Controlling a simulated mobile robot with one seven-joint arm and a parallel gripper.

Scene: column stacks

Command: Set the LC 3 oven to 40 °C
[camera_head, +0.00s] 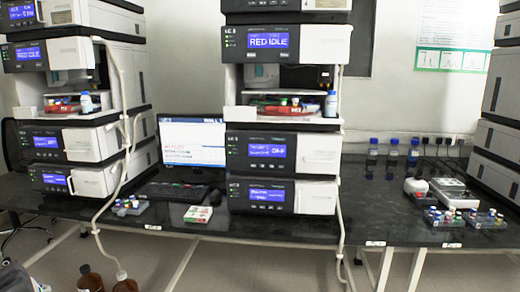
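The LC 3 stack (322,44) stands in the middle of the dark bench, with an "LC 3" label on its upper module. That module's blue display (269,40) reads "RED IDLE". Below an open bay are two more modules with blue displays: the upper one (267,150) and the lower one (267,195). Their small text is not legible, so I cannot tell which is the oven or what temperature it shows. All fronts in the stack appear closed apart from the open bay.
A similar stack (70,55) stands at the left, and another (500,110) at the right edge. A monitor (192,142) and keyboard sit left of LC 3. Blue-capped bottles (392,153) and vial racks (444,217) are on the right bench. Brown bottles (90,280) stand on the floor.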

